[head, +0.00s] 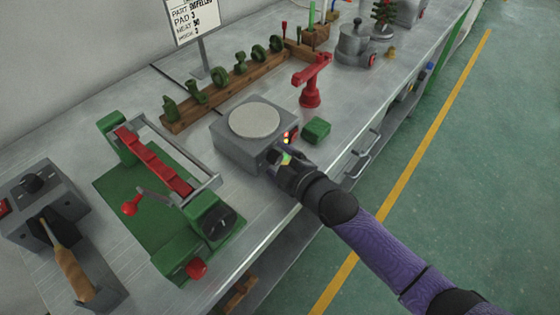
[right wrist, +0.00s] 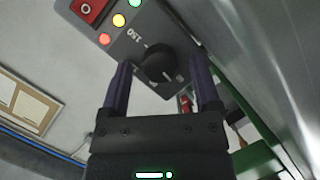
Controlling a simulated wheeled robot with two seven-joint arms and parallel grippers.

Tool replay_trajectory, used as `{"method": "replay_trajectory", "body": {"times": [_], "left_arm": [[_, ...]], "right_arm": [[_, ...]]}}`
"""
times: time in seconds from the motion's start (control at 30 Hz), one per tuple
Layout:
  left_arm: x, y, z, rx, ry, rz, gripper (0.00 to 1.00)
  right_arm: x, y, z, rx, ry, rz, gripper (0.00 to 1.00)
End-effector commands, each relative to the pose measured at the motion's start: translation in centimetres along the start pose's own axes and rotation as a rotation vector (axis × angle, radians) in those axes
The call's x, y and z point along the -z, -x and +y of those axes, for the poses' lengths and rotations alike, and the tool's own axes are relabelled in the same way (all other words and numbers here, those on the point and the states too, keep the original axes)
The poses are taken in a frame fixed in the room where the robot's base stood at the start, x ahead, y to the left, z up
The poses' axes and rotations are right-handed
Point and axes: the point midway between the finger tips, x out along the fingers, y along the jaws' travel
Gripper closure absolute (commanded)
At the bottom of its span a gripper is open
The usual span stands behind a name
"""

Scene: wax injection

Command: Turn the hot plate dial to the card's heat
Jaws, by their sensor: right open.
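The hot plate (head: 232,143) is a grey box with a round pale plate on top, standing on the metal bench. Its front panel, with red, yellow and green lights, shows in the right wrist view (right wrist: 122,42). The black dial (right wrist: 160,63) sits on that panel, with a "150" mark beside it. My right gripper (right wrist: 163,85) is open, its two fingers on either side of the dial; I cannot tell whether they touch it. In the head view my right gripper (head: 285,168) hides the dial. The card (head: 190,18) stands behind on a post, its lines partly readable. My left gripper is not in view.
A green clamp-like press with a red bar (head: 155,160) stands left of the hot plate. A small green block (head: 316,130) and a red stand (head: 311,90) are to its right. A wooden rack (head: 228,90) of green pieces lies behind.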

Motion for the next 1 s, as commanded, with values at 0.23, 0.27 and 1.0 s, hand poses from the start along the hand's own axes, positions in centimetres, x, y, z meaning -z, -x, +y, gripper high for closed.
{"method": "replay_trajectory", "body": {"times": [0.23,0.27,1.0], "left_arm": [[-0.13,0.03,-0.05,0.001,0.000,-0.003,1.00],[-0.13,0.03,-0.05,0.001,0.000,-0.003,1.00],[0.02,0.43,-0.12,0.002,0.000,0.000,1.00]], "right_arm": [[0.00,0.04,0.00,0.000,0.000,0.000,0.56],[-0.01,0.04,0.00,0.000,0.000,0.000,0.62],[-0.04,0.07,0.19,0.054,-0.150,0.007,1.00]]}}
